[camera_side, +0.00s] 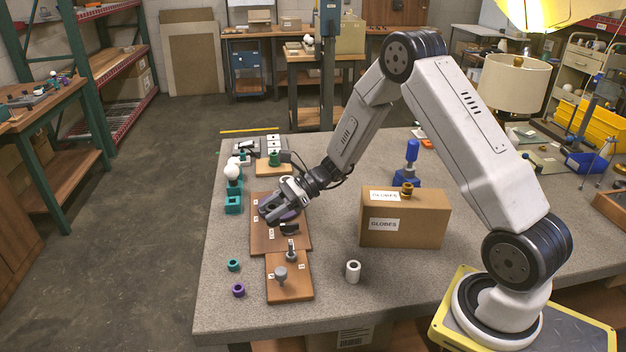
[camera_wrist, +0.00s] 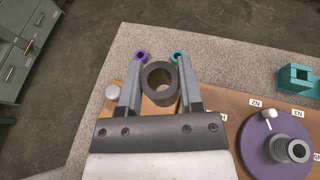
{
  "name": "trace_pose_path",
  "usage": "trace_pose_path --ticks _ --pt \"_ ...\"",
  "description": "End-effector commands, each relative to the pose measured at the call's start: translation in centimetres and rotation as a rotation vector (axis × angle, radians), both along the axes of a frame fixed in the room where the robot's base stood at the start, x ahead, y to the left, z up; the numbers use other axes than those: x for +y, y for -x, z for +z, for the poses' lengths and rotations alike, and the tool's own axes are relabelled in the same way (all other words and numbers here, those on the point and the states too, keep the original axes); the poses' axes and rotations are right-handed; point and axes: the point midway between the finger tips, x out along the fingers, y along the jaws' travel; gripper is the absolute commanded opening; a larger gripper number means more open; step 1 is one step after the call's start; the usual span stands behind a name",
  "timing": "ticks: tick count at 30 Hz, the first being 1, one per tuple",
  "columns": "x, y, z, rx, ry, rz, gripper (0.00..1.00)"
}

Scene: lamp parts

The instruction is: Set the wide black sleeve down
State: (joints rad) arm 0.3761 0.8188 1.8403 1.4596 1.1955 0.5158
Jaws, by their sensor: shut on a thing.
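In the wrist view the wide black sleeve (camera_wrist: 145,85) is a thick dark ring, seen end-on with its hole facing the camera. My gripper (camera_wrist: 160,72) is shut on it, one finger on each side. In the side view my gripper (camera_side: 270,208) is low over the brown board (camera_side: 262,240), and the sleeve is hard to make out among the dark fingers. The board also shows in the wrist view (camera_wrist: 222,104). I cannot tell whether the sleeve touches the board.
A purple disc (camera_wrist: 257,146) bearing a grey threaded piece stands right of my gripper. Small purple (camera_side: 239,290) and teal (camera_side: 233,265) rings lie on the table. A smaller board (camera_side: 300,288) adjoins in front. A globes box (camera_side: 430,215) stands to the right.

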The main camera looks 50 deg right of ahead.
Motion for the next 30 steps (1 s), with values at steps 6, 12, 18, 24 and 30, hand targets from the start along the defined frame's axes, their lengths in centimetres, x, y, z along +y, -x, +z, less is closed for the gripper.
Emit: trace_pose_path --ticks 6,12,18,24,30 --pt "-7.2 -1.1 -0.6 -0.008 -0.005 -0.056 0.0" --pt "-14.5 -0.7 -1.3 -0.007 -0.004 -0.108 0.0" --pt "-20.2 0.4 -2.0 0.001 0.002 -0.149 0.0" --pt "-23.0 1.4 -2.4 0.008 0.006 -0.167 0.0" --pt "-23.5 1.5 -2.5 0.011 0.007 -0.17 0.0"
